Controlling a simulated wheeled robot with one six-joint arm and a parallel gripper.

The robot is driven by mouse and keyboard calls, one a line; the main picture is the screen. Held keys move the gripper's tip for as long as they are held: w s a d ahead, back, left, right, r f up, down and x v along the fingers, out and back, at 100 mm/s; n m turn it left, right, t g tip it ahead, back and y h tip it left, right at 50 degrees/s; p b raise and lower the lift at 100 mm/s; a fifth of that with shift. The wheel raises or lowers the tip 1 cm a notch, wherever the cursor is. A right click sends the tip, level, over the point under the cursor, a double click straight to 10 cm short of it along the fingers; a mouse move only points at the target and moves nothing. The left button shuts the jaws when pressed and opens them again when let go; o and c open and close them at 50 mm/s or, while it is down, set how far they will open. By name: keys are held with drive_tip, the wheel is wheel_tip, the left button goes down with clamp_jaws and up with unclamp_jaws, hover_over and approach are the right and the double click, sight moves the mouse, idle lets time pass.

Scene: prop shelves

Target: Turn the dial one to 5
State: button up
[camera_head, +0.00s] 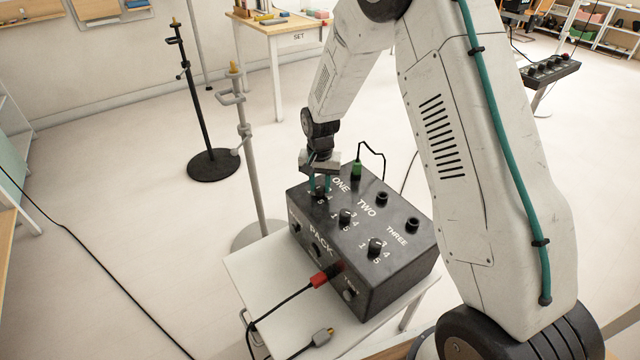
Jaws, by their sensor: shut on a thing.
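A black box (390,262) marked PACK has three dials in a row on its top, labelled ONE, TWO and THREE. My gripper (319,185) points down from above with its teal fingertips shut on dial one (319,189), at the box's far left. The fingers partly hide that dial, and I cannot read where its pointer stands. Numbers 1 to 5 are printed round the dials. Dial two (346,216) and dial three (376,247) are uncovered, nearer and to the right.
A green plug (357,169) with a black cable sits in the socket by ONE. A red plug (321,279) is at the box's front. A loose grey plug (322,337) lies on the white table (262,285). A grey stand (246,150) rises close behind the table.

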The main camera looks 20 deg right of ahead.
sight(321, 187)
drive_tip(key=shift+w+m, duration=0.1)
drive_tip(key=shift+m, duration=0.2)
drive_tip(key=o, duration=1)
wheel_tip(321, 187, up, 8)
drive_tip(key=shift+f, duration=0.1)
idle(0.4)
